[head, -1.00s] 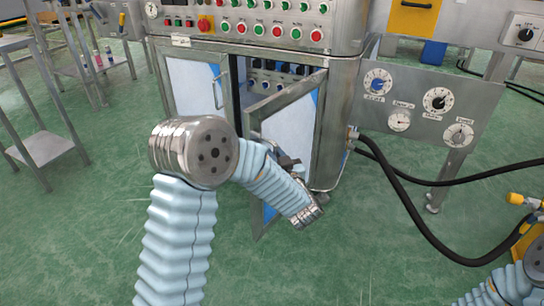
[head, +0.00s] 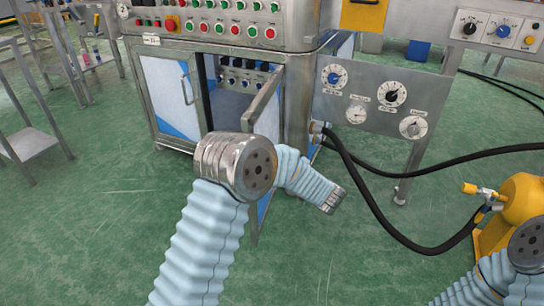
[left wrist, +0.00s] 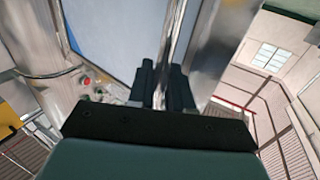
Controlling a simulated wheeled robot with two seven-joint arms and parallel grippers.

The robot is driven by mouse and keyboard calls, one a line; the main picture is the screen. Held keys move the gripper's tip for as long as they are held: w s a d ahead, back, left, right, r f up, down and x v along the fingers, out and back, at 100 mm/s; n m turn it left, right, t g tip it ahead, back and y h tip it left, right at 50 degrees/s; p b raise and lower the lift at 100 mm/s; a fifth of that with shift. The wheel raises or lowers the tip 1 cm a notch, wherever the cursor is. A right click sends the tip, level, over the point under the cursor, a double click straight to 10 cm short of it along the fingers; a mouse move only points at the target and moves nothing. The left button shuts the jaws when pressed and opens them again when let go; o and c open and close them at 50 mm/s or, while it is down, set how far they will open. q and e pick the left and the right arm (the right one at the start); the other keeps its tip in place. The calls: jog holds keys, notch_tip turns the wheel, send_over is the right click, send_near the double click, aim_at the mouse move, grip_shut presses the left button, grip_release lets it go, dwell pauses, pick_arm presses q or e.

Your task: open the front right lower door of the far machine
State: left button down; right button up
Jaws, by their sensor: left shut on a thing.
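The front right lower door (head: 264,100) of the far machine (head: 180,58) stands well open, swung out toward me and seen almost edge-on in the head view. My left arm reaches across in front of its lower part and hides much of it. In the left wrist view my left gripper (left wrist: 166,88) is shut on a thin upright metal bar, which looks like the door handle (left wrist: 177,48). The pale door panel (left wrist: 115,35) shows beside it. In the head view the left gripper is hidden. My right arm shows only at the bottom right corner, its gripper out of view.
The left lower door (head: 165,95) is closed. Dark knobs show inside the open cabinet (head: 238,80). A grey dial panel (head: 375,98), black hoses (head: 360,185) and a yellow tank (head: 515,205) stand to the right. Green floor is clear at the front left.

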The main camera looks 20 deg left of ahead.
pick_arm(q)
jog(key=shift+w+r, duration=0.15)
jog(key=c, duration=1.2)
grip_release()
jog(key=shift+c, duration=0.2)
jog(key=v, duration=1.3)
jog(key=shift+s+d+p, duration=0.2)
jog(key=shift+d+p, duration=0.05)
jog(key=shift+p, duration=0.05)
